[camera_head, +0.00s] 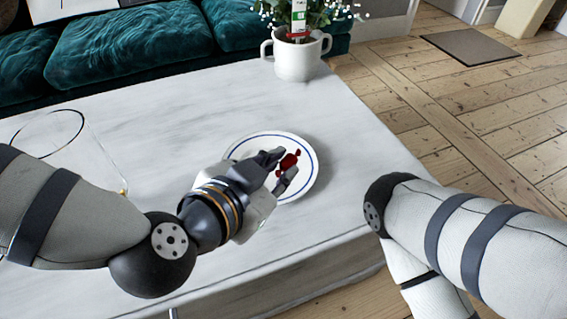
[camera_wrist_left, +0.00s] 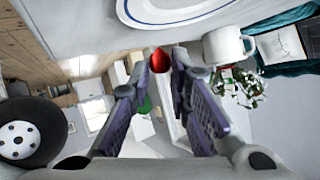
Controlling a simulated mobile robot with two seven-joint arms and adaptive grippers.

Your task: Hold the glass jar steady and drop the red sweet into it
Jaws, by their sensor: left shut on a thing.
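My left gripper (camera_head: 285,168) is shut on the red sweet (camera_head: 289,160), which sits between its fingertips over the plate (camera_head: 308,181). The left wrist view also shows the sweet (camera_wrist_left: 160,62) at the tips of both fingers, in front of the plate's rim (camera_wrist_left: 175,14). The clear glass jar (camera_head: 84,148) stands on the table at the left, partly hidden behind my left arm; its round rim and a small gold part show. My right arm comes in at the right, beyond the table's edge; its gripper is out of view.
A white two-handled pot (camera_head: 296,62) with a leafy plant (camera_head: 308,17) stands at the table's far edge. A teal sofa (camera_head: 130,45) is behind the pale table (camera_head: 200,92). The tabletop between jar and plate is clear.

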